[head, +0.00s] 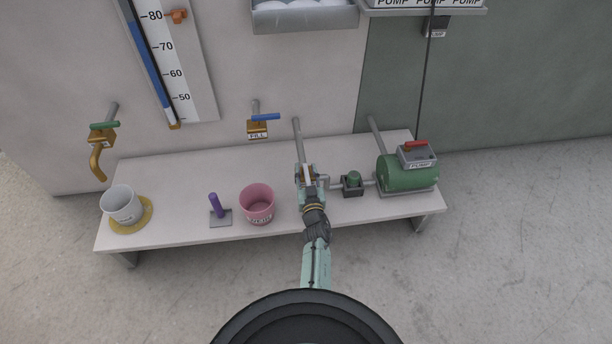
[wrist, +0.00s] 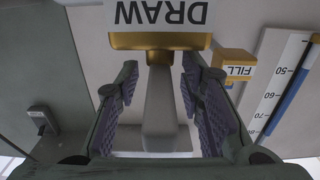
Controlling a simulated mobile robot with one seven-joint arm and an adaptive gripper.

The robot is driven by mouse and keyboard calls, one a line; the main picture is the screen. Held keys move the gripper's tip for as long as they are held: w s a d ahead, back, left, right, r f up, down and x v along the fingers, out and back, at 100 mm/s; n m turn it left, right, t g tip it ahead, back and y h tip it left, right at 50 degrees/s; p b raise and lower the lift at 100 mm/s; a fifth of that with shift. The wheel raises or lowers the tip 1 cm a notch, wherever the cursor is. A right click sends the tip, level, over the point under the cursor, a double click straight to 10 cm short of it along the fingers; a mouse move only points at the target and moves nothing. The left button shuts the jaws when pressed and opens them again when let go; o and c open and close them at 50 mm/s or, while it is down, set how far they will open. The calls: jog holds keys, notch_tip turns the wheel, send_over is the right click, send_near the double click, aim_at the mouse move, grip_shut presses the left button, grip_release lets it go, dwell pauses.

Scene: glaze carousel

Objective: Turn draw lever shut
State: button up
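The draw valve (wrist: 160,41) is brass, under an upside-down DRAW label, at the top of the wrist view. Its pale grey lever (wrist: 160,110) runs down the picture between my fingers. My gripper (wrist: 158,85) is open, with a purple-padded finger on each side of the lever and a gap visible on both sides. In the head view my gripper (head: 308,178) is at the valve above the middle of the bench, and hides most of the valve and lever.
A blue-handled FILL valve (head: 259,127) is on the wall to the left. The bench (head: 160,177) bears a pink pot (head: 257,204), a purple peg (head: 214,203), a white bucket (head: 121,204) and a green pump (head: 402,174). A green-handled tap (head: 102,136) is at far left.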

jog(key=shift+w, duration=0.3)
jog(key=shift+c, duration=0.6)
grip_shut()
